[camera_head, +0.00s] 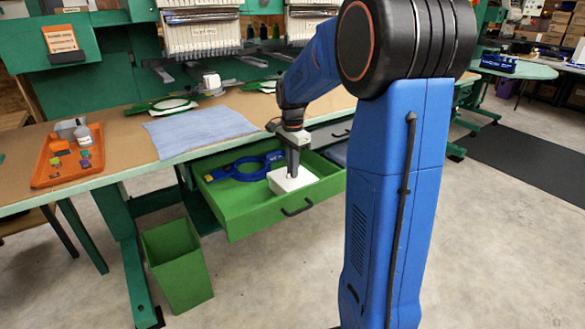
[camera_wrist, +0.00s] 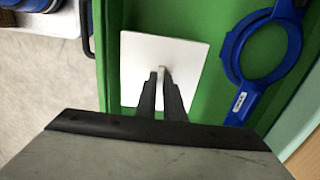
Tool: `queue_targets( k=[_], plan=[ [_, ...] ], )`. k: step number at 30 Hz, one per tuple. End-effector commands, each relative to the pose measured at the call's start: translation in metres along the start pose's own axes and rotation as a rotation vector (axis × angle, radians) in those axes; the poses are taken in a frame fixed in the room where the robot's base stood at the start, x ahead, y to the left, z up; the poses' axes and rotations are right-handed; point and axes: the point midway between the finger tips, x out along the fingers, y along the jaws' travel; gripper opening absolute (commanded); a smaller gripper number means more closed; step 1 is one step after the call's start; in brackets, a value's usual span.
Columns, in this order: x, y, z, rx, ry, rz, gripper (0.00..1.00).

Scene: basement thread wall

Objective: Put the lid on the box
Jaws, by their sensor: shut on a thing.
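A white square lid (camera_wrist: 188,52) with a small upright tab in its middle lies flat below my gripper (camera_wrist: 161,78) in the wrist view. The two dark fingers are shut on the tab. In the head view my gripper (camera_head: 293,174) points straight down into an open green drawer (camera_head: 262,219), at a white box (camera_head: 290,189) standing inside it. The lid is at the box's top there; I cannot tell whether it touches the rim. The inside of the box is hidden.
A blue ring-shaped hoop (camera_head: 240,169) lies in the drawer beside the box, and it also shows in the wrist view (camera_wrist: 233,75). The table (camera_head: 120,165) above holds a blue cloth (camera_head: 200,130) and an orange tray (camera_head: 45,165). A green bin (camera_head: 178,265) stands on the floor.

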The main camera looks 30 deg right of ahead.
Motion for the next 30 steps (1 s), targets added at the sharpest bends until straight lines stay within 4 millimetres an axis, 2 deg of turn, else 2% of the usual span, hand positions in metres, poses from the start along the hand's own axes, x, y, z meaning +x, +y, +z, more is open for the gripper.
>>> queue_targets(
  k=[1, 3, 12, 16, 20, 30],
  plan=[
    [0.000, 0.000, 0.000, 0.000, 0.000, 0.000, 0.13],
    [0.000, 0.000, 0.000, 0.000, 0.000, 0.000, 0.30],
    [-0.001, 0.000, 0.000, 0.000, 0.000, 0.000, 0.30],
    [-0.008, 0.000, 0.000, 0.000, 0.000, -0.001, 0.30],
    [-0.026, -0.001, 0.000, 0.000, 0.001, -0.003, 0.30],
    [-0.094, -0.001, 0.000, 0.000, 0.001, -0.003, 0.30]
  ],
)
